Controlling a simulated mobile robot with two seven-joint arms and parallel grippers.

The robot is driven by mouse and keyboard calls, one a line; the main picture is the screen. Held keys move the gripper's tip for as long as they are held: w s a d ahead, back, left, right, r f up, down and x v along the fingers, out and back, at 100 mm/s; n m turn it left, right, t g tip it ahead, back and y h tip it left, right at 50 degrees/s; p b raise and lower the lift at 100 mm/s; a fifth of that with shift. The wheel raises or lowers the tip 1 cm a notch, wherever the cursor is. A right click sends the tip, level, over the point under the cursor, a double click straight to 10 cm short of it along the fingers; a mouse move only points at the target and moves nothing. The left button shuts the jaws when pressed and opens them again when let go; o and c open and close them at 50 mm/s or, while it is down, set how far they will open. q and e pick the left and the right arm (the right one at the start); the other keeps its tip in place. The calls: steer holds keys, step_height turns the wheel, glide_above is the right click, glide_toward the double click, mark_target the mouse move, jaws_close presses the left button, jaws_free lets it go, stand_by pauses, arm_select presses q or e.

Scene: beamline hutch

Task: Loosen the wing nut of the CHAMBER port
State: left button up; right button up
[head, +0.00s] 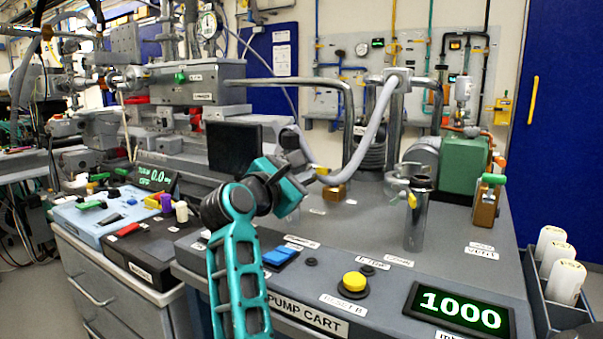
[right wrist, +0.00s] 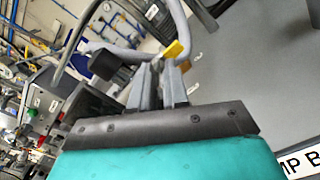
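A yellow wing nut (head: 322,171) shows on the grey hose (head: 365,140), just right of my right gripper (head: 308,168); I take it as the chamber port's nut, but no label there is readable. In the right wrist view the yellow wing (right wrist: 177,49) shows just past the fingertips of my right gripper (right wrist: 160,68). Its fingers are close together, with a narrow gap; contact with the nut cannot be told.
The pump cart (head: 465,225) carries a steel cylinder with a yellow clip (head: 417,215), a yellow button (head: 354,282), a display reading 1000 (head: 458,309) and a green pump (head: 463,165). A dark monitor (head: 233,148) stands behind my right arm. Bent metal pipes rise behind the hose.

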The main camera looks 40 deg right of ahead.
jaws_close()
arm_select(q)
steer(key=shift+r, duration=0.15)
steer(key=shift+s+a+r+p, duration=0.2)
steer(key=shift+r+p, duration=0.65)
steer(key=shift+p, duration=0.4)
steer(key=shift+s+a+r+p, duration=0.1)
steer(key=shift+a+r+p, duration=0.1)
steer(key=shift+r+p, duration=0.85)
arm_select(e)
steer(key=shift+n, duration=3.1)
arm_select(q)
steer(key=shift+f, duration=0.2)
steer(key=shift+w, duration=0.1)
